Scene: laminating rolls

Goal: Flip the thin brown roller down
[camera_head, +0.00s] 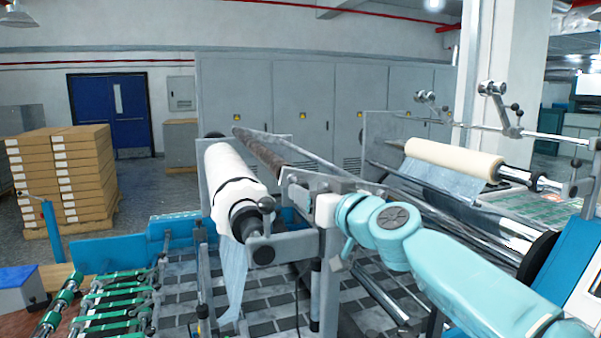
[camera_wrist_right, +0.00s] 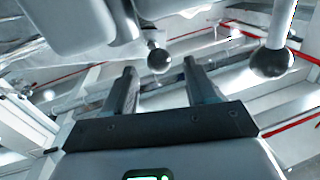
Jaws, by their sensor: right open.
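The thin brown roller (camera_head: 258,150) is in the head view, slanting from upper left down to the right, behind the thick white roll (camera_head: 228,168). Its near end is at a grey metal bracket close to my right gripper (camera_head: 300,197). In the right wrist view the two dark fingers of my right gripper (camera_wrist_right: 162,78) are apart with nothing clamped between them. A black ball knob (camera_wrist_right: 159,59) shows beyond the gap between the fingertips. I cannot tell whether the fingers touch anything. My left gripper is not in view.
A second black ball knob (camera_wrist_right: 271,62) is at the right in the wrist view. A cream roll (camera_head: 452,158) sits on the machine at right. Stacked boxes (camera_head: 65,175) stand at left. A green-roller conveyor (camera_head: 112,300) is at lower left.

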